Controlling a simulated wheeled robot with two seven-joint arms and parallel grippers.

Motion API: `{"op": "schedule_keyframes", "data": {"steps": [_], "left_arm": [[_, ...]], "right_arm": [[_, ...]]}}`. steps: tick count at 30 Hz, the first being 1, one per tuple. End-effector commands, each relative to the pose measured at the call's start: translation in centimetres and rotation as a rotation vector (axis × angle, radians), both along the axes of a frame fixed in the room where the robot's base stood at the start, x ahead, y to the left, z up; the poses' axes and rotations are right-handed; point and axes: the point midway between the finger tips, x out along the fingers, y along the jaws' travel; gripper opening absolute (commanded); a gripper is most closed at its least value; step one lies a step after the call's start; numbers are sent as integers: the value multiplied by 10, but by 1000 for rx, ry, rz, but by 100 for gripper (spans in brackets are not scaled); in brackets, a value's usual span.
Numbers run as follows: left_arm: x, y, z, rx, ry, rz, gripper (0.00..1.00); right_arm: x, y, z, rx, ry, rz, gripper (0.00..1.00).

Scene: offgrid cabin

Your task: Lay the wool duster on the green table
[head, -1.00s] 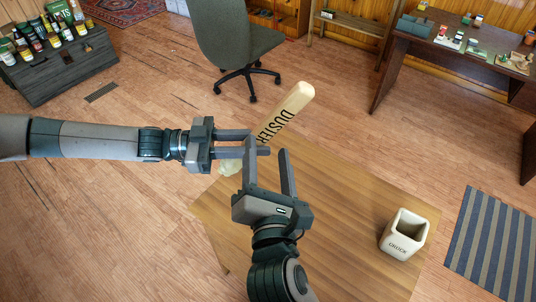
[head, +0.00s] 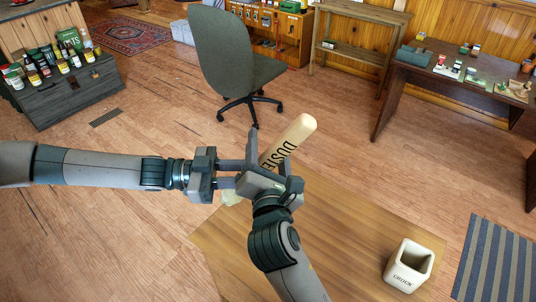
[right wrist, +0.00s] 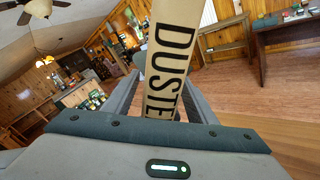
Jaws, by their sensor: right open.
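The wool duster has a thick cream handle (head: 294,136) with dark lettering, tilted up to the right in the head view. Its pale head (head: 231,197) shows only in part below my left gripper (head: 240,174). My left gripper is shut on the duster near the head end and holds it above the wooden table. My right gripper (head: 268,155) is open, its fingers on either side of the handle. In the right wrist view the handle (right wrist: 172,55) stands between the open fingers. I see no table with a green top.
A brown wooden table (head: 335,240) is below my grippers, with a cream crock (head: 408,266) at its right. A dark green office chair (head: 232,60) stands behind. A dark desk (head: 455,85) with small items is at the back right. Bare floor lies between.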

Motion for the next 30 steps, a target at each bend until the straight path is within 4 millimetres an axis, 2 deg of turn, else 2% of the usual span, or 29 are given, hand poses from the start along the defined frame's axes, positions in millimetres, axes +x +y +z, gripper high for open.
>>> {"op": "schedule_keyframes", "data": {"steps": [10,11,16,17,18,20,21,30], "left_arm": [[0,0,0,-1,0,0,0],[0,0,0,-1,0,0,0],[0,0,0,-1,0,0,0],[0,0,0,-1,0,0,0],[0,0,1,-1,0,0,29],[0,0,0,-1,0,0,44],[0,0,0,-1,0,0,47],[0,1,0,0,0,0,47]], "right_arm": [[3,0,0,0,-1,1,52],[3,0,0,0,-1,1,47],[3,0,0,0,-1,1,6],[3,0,0,0,-1,1,4],[3,0,1,0,-1,0,1],[3,0,1,0,-1,0,1],[3,0,1,0,-1,0,1],[3,0,1,0,-1,0,1]]}}
